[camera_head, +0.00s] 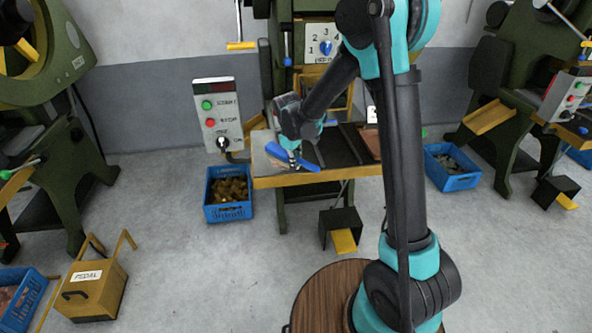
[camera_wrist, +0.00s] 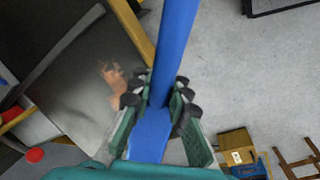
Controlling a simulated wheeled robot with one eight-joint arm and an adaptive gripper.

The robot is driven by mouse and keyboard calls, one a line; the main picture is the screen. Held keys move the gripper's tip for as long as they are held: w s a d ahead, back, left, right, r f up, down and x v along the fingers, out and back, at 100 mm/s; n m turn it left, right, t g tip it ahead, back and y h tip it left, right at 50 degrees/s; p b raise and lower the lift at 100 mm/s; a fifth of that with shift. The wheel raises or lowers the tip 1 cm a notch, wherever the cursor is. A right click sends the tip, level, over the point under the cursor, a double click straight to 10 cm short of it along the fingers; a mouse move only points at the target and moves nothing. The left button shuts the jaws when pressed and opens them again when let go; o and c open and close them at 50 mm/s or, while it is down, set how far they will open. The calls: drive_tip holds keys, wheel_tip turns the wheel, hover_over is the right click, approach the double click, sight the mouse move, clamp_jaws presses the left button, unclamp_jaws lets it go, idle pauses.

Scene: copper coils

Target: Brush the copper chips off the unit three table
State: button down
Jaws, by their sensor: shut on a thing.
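My gripper (camera_head: 294,152) is over the left end of the machine's table (camera_head: 330,174), in the middle of the head view. It is shut on a blue-handled brush (camera_head: 305,164). In the wrist view the blue handle (camera_wrist: 177,40) runs up between the fingers (camera_wrist: 160,98). Copper chips (camera_wrist: 113,78) lie in a small pile on the dark metal table top (camera_wrist: 75,70), just left of the fingers. The brush's bristles are not clear in either view, and I cannot tell whether they touch the table. The chips are hard to make out in the head view.
A blue crate (camera_head: 228,212) of copper-coloured pieces stands on the floor left of the table. A START/STOP panel (camera_head: 217,115) stands behind it. A foot pedal (camera_head: 343,240) sits below the table. Another blue crate (camera_head: 452,180) is at right. The floor in front is mostly clear.

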drive_tip(key=shift+r, duration=1.5)
